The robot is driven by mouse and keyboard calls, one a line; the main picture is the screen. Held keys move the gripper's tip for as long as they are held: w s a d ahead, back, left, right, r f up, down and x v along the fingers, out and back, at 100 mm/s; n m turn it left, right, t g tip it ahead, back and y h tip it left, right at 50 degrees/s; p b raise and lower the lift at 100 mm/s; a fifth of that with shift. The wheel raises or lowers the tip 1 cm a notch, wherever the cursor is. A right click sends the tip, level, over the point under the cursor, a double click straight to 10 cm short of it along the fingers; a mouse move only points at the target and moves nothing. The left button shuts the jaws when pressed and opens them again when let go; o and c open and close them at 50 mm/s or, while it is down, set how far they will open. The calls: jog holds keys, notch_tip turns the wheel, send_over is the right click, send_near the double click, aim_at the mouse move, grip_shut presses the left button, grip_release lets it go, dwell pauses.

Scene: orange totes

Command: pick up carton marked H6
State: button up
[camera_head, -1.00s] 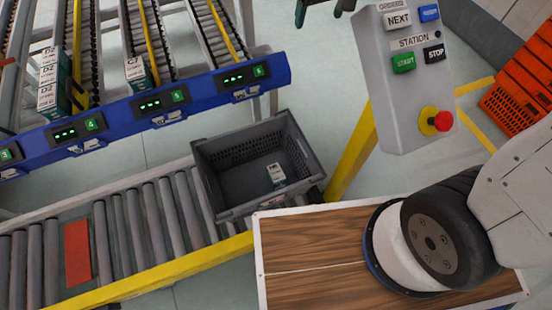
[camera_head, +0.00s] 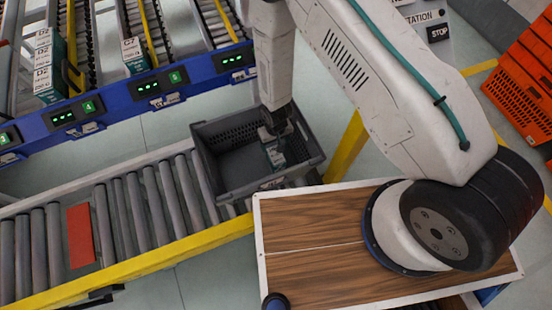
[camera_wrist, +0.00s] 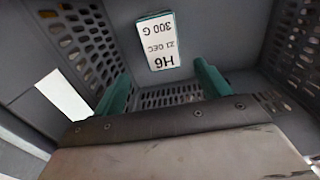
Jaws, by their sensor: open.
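The carton marked H6 (camera_wrist: 160,42) shows in the wrist view as a white label face with a thin green edge, its text upside down. It lies inside the grey tote (camera_head: 218,178) on the roller conveyor. My gripper (camera_wrist: 163,85) is open, with its two green fingers apart and nothing between them. The carton's label shows beyond the fingertips, between their lines. In the head view my gripper (camera_head: 273,142) reaches down into the tote at its right side. There the wrist and fingers partly hide the carton, and the gap between them cannot be judged.
The tote's perforated walls stand close around my gripper. A blue rack beam (camera_head: 140,97) with green-lit displays runs behind, with other cartons (camera_head: 133,55) in its lanes. A wooden-topped platform (camera_head: 310,225) is in front. Orange crates (camera_head: 520,85) stand at the right.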

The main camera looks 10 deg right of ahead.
aim_at(276, 155)
jog(key=f, duration=0.3)
jog(key=s+f, duration=0.1)
jog(key=f, duration=0.6)
jog(key=shift+s, duration=0.15)
jog(key=c, duration=1.2)
